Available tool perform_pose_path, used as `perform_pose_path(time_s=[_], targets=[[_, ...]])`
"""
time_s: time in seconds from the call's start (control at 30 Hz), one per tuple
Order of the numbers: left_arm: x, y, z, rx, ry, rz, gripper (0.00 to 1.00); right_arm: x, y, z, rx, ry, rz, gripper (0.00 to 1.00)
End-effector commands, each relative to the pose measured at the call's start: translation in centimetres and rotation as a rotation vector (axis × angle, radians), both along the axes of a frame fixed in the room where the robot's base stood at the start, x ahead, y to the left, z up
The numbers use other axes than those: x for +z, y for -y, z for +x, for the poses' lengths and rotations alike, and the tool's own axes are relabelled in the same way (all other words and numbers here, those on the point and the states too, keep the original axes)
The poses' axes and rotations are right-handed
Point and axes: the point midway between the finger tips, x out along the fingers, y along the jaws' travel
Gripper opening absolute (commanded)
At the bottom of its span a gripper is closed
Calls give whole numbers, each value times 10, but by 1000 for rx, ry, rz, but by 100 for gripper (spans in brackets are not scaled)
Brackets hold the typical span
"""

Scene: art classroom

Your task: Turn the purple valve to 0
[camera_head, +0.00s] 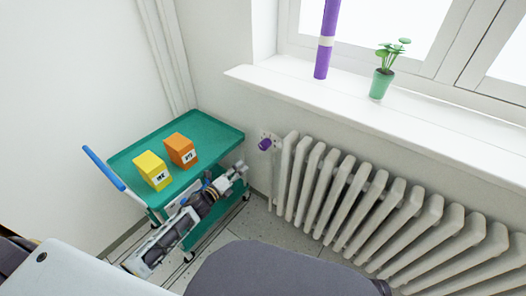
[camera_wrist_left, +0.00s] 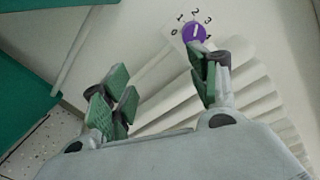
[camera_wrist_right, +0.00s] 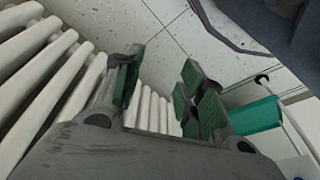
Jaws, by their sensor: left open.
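The purple valve (camera_head: 265,145) is a small round knob on the wall end of the radiator. In the left wrist view the valve (camera_wrist_left: 194,32) has a white mark on its face, seemingly pointing near the 2. A white dial plate (camera_wrist_left: 178,42) with the numbers 0 to 4 surrounds it. My left gripper (camera_head: 240,172) is open and empty, left of and lower than the valve in the head view. In its wrist view the fingers (camera_wrist_left: 162,82) are apart, the right one just below the valve. My right gripper (camera_wrist_right: 161,72) is open and empty beside the radiator.
The white radiator (camera_head: 375,205) runs right from the valve, under a windowsill (camera_head: 345,103) with a purple tube (camera_head: 327,40) and a potted plant (camera_head: 382,82). A green trolley (camera_head: 207,133) with yellow (camera_head: 152,170) and orange (camera_head: 180,150) boxes stands behind my left arm.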

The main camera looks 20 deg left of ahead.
Motion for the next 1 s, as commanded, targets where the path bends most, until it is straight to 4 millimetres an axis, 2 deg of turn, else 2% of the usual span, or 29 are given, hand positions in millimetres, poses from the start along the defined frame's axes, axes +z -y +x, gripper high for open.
perform_pose_path(time_s=[0.2, 0.33, 1.0], targets=[[31, 15, 6, -68, 129, 125, 60, 19, -2, -1, 5, 11, 8, 40], [42, 20, 7, -87, 166, 159, 60, 27, -2, -1, 6, 13, 10, 40], [44, 23, 12, -90, 172, 166, 60, 31, -2, -1, 6, 15, 11, 40]])
